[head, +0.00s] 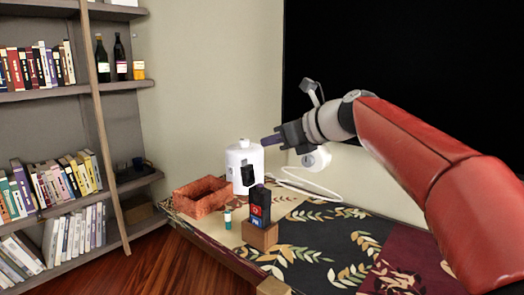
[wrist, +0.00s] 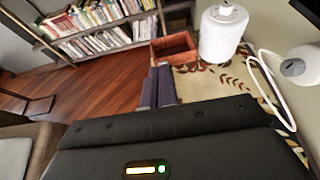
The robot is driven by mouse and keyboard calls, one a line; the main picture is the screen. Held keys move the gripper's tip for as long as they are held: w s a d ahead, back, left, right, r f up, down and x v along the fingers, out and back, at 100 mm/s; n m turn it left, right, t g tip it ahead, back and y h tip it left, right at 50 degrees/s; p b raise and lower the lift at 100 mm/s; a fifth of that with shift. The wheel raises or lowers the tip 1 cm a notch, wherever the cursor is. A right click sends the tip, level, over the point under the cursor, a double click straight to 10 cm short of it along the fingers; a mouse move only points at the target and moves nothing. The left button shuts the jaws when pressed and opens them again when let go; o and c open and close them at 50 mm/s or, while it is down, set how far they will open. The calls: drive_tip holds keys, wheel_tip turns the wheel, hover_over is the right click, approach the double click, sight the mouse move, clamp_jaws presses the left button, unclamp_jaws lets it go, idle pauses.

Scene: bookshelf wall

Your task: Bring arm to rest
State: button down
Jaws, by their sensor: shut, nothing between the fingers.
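My red arm reaches in from the right in the head view, held above the patterned table (head: 400,283). My gripper (head: 266,141) points left, near the top of a white canister (head: 236,160). Its fingers are together with nothing between them. In the wrist view the closed fingers (wrist: 159,72) point away from me, and the canister (wrist: 221,37) stands to their right.
A reddish open box (head: 200,196) sits at the table's left end. A dark bottle on a wooden block (head: 260,236) and a small teal-and-white bottle (head: 227,217) stand nearby. A white cable (head: 312,190) lies behind. A bookshelf (head: 60,110) with a leaning pole is at left.

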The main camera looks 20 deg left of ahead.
drive_tip(key=s+d+r, duration=0.1)
drive_tip(key=d+r, duration=0.3)
drive_tip(key=r, duration=0.1)
drive_tip(key=s+d+f+n+h, duration=0.6)
drive_tip(key=s+d+f+n, duration=0.5)
drive_tip(key=s+d+f, duration=0.2)
drive_tip(key=s+d+f+n+h, duration=0.6)
drive_tip(key=s+d+f+n, duration=0.5)
drive_tip(key=f, duration=0.7)
drive_tip(key=s+d, duration=0.3)
drive_tip(key=d, duration=0.1)
drive_tip(key=shift+s+d+f+t, duration=0.15)
drive_tip(key=shift+t, duration=0.15)
